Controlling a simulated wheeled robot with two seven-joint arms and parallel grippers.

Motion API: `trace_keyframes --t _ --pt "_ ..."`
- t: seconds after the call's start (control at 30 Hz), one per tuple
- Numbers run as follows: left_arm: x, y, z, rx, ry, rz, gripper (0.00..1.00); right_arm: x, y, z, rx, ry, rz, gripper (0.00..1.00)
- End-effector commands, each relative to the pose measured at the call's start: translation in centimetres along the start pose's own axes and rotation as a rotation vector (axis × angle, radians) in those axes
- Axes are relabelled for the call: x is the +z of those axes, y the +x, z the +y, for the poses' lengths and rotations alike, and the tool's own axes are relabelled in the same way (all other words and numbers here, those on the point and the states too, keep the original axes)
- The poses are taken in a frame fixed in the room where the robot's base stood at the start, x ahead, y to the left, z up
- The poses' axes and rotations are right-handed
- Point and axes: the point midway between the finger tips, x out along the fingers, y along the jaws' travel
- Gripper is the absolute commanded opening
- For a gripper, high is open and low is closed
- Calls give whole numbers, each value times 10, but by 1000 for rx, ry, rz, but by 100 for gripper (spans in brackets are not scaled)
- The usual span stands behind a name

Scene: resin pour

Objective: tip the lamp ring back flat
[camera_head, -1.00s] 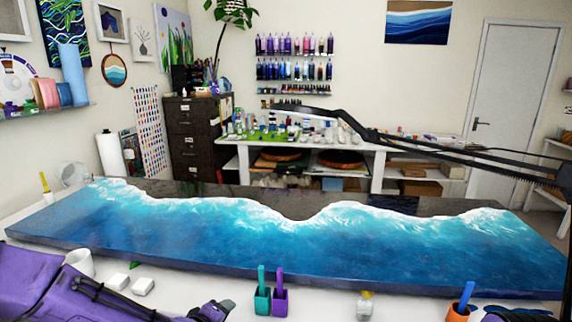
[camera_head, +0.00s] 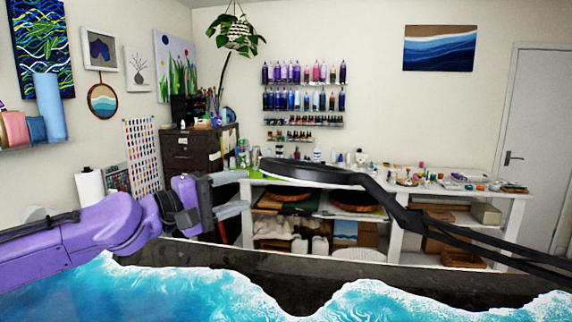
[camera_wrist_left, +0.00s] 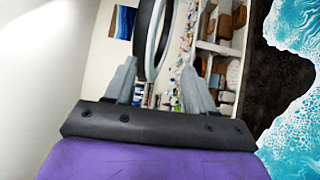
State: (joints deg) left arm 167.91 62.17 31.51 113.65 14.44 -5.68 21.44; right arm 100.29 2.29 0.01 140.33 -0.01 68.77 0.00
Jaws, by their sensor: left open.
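The lamp ring (camera_head: 312,173) is a dark, flat-looking hoop seen nearly edge-on in the middle of the head view. Its left end sits a little higher than its right end, where it joins a dark arm. My left gripper (camera_head: 248,190) is open, just left of the ring, its two grey fingers pointing right. In the left wrist view the ring (camera_wrist_left: 142,38) stands ahead, between the lines of the open fingers (camera_wrist_left: 160,66), dark outside and pale inside. I cannot tell whether they touch. My right gripper is not in view.
The lamp's dark arm (camera_head: 440,228) runs from the ring down to the right edge. Below lies a long table top (camera_head: 270,272) with blue and white wave resin. A white shelf (camera_head: 396,235) with supplies and a dark drawer cabinet (camera_head: 190,150) stand behind.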

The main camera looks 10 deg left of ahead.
Motion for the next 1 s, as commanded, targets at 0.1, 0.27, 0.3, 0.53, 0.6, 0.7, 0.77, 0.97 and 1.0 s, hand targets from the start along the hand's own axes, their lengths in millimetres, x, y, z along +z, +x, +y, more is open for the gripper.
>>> trace_keyframes --t 0.1,0.27,0.3,0.53,0.6,0.7,0.77,0.97,1.0 --pt "3 -3 14 24 3 -21 55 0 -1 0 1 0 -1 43" --pt "2 13 14 20 2 -21 55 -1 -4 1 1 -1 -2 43" --pt "2 19 13 19 1 -21 55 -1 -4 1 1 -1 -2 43" --pt "3 64 15 19 2 -20 55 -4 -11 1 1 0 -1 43" --pt "4 76 15 19 2 -21 55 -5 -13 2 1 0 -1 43" --pt "4 90 16 21 2 -21 55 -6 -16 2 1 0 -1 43" --pt "4 96 16 22 2 -20 55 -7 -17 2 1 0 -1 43" --pt "5 101 16 23 3 -20 55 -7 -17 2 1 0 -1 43" --pt "5 101 16 23 3 -20 55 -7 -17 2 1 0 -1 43"
